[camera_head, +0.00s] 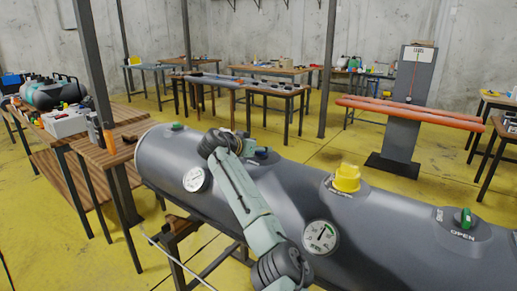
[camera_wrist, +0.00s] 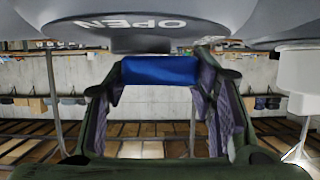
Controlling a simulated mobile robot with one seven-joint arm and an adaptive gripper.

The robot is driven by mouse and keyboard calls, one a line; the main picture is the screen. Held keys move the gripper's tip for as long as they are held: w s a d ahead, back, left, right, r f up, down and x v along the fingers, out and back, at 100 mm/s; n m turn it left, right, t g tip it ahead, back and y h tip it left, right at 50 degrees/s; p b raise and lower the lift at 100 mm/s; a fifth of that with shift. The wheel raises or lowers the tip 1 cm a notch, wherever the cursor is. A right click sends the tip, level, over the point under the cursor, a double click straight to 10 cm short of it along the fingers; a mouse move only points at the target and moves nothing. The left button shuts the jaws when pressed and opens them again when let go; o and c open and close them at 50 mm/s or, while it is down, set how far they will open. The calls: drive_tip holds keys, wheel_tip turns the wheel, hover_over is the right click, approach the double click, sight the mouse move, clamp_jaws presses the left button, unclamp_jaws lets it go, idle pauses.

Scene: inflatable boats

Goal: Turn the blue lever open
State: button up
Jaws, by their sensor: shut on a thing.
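The blue lever (camera_wrist: 160,70) shows in the wrist view, just below a grey boss with an upside-down OPEN label. My gripper (camera_wrist: 160,79) has its two fingers at the lever's left and right ends and is shut on it. The lever lies across the picture. The rest of the lever's mount is partly hidden.
The tube also carries a yellow knob (camera_head: 346,178), a green lever (camera_head: 466,218) with an OPEN label, a green cap (camera_head: 177,126) and gauges (camera_head: 320,237). A wooden table (camera_head: 118,150) stands close at left. Yellow floor lies open behind the tube.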

drive_tip(key=n+y+b, duration=0.1)
drive_tip(key=n+t+y, duration=0.1)
drive_tip(key=shift+s+f+n+y+b, duration=0.15)
drive_tip(key=shift+n+y+b, duration=0.15)
drive_tip(key=shift+b, duration=0.1)
drive_tip(key=n+y, duration=0.1)
drive_tip(key=y, duration=0.1)
drive_tip(key=n+y+p, duration=0.1)
drive_tip(key=n+y, duration=0.1)
drive_tip(key=n+t+y, duration=0.1)
drive_tip(key=n+y, duration=0.1)
drive_tip(key=shift+s+r, duration=0.25)
drive_tip(key=shift+s, duration=0.1)
drive_tip(key=n+y, duration=0.2)
drive_tip(key=n+g+y+p, duration=0.1)
drive_tip(key=n+y, duration=0.2)
drive_tip(key=y, duration=0.1)
drive_tip(key=shift+s+d+n+g+p, duration=0.1)
drive_tip(key=shift+s+n+g+p, duration=0.2)
drive_tip(key=shift+n+g, duration=0.1)
drive_tip(key=shift+s+n+g+y, duration=0.2)
drive_tip(key=shift+n+g+y, duration=1.4)
drive_tip(key=shift+n+y, duration=0.25)
drive_tip(key=shift+f+n+g, duration=0.15)
drive_tip(key=shift+n+g, duration=0.15)
drive_tip(key=shift+n, duration=0.05)
drive_tip(key=o, duration=1.2)
drive_tip(key=shift+c, duration=0.2)
drive_tip(key=shift+s+d, duration=0.1)
drive_tip(key=shift+d, duration=0.1)
